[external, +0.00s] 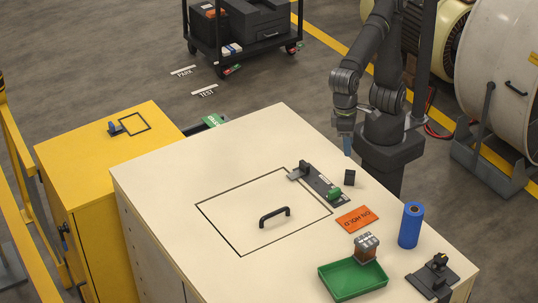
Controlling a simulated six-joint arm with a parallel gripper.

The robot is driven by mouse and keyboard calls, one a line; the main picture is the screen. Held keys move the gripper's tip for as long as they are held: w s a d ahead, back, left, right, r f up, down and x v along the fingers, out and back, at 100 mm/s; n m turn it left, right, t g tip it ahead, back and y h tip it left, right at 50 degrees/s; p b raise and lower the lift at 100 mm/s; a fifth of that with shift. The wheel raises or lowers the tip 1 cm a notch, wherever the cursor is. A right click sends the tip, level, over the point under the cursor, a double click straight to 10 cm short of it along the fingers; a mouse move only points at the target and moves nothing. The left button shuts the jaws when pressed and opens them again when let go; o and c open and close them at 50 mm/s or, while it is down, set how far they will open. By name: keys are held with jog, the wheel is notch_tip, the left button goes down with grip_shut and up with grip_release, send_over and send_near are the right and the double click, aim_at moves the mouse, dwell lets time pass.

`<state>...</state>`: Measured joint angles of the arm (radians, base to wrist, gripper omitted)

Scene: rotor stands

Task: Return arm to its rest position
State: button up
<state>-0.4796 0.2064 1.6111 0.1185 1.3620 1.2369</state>
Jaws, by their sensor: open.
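My arm stands behind the far right edge of the cream cabinet top (150,176). It is folded, with the forearm pointing down. My gripper (347,146) hangs near that far edge with its bluish fingertips downward. It is open, and nothing shows between the fingers, though they are small in this view. A small black block (350,178) stands on the top a little below the gripper in the picture, apart from it.
On the top are a lidded panel with a black handle (275,216), a dark fixture with a green part (333,194), an orange sign (357,219), a blue cylinder (411,226), a green tray (340,290) and a black device (433,277). A yellow cabinet (70,160) adjoins at left.

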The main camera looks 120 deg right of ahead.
aim_at(351, 172)
jog(key=shift+f, duration=0.1)
jog(key=f, duration=0.8)
jog(key=s+a+f, duration=0.1)
jog(key=f, duration=0.3)
jog(key=shift+f, duration=0.25)
notch_tip(351, 172, up, 3)
jog(key=shift+r, duration=0.65)
jog(key=shift+f, duration=0.1)
